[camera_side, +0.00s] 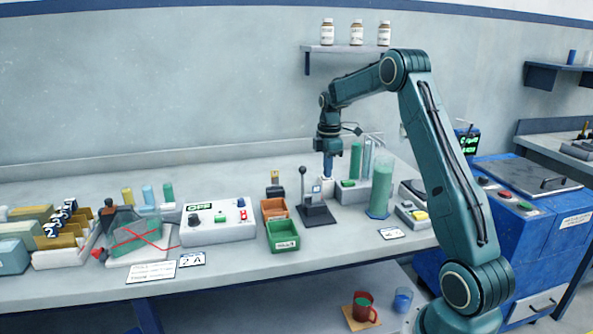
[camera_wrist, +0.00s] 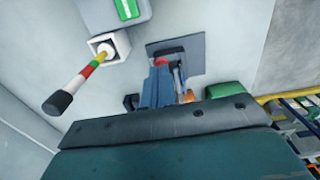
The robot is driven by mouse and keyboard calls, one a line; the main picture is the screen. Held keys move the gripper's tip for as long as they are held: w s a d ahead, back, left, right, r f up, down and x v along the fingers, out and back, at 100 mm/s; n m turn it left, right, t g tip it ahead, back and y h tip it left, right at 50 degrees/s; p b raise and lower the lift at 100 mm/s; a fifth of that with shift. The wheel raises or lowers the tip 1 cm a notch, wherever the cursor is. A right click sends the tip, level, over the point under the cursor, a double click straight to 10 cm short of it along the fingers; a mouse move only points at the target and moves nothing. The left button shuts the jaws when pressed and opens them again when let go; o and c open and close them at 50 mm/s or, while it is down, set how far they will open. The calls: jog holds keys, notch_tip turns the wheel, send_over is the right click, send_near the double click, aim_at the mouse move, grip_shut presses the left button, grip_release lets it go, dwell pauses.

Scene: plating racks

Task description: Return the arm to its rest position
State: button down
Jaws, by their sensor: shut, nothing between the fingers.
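My gripper (camera_side: 328,172) points down over the bench, between a black lever stand (camera_side: 317,213) and a rack of green tubes (camera_side: 351,190). Its fingers are shut with nothing between them. In the wrist view, the blue fingers (camera_wrist: 160,78) reach toward a dark base plate (camera_wrist: 191,47), and they hide part of what is there. My arm is bent, with its forearm reaching left over the bench.
A green cylinder (camera_side: 381,188) stands right of the gripper. A white control box (camera_side: 218,221) and a green bin (camera_side: 283,236) lie left. A shelf with bottles (camera_side: 345,49) is above. The wrist view shows a banded, black-ended rod (camera_wrist: 85,77) in a white socket (camera_wrist: 121,42).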

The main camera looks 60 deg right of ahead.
jog(key=s+a+r+m+t+h, duration=0.15)
jog(key=s+a+r, duration=0.25)
jog(key=a+r, duration=0.5)
jog(key=s+a+r+m+t+y, duration=0.1)
jog(key=s+a+r+m, duration=0.3)
jog(key=a, duration=0.8)
jog(key=s+a+m+t, duration=0.3)
jog(key=s+a, duration=0.9)
jog(key=s, duration=0.3)
jog(key=shift+s+a+f, duration=0.2)
jog(key=shift+s+f, duration=0.15)
jog(key=shift+f, duration=0.05)
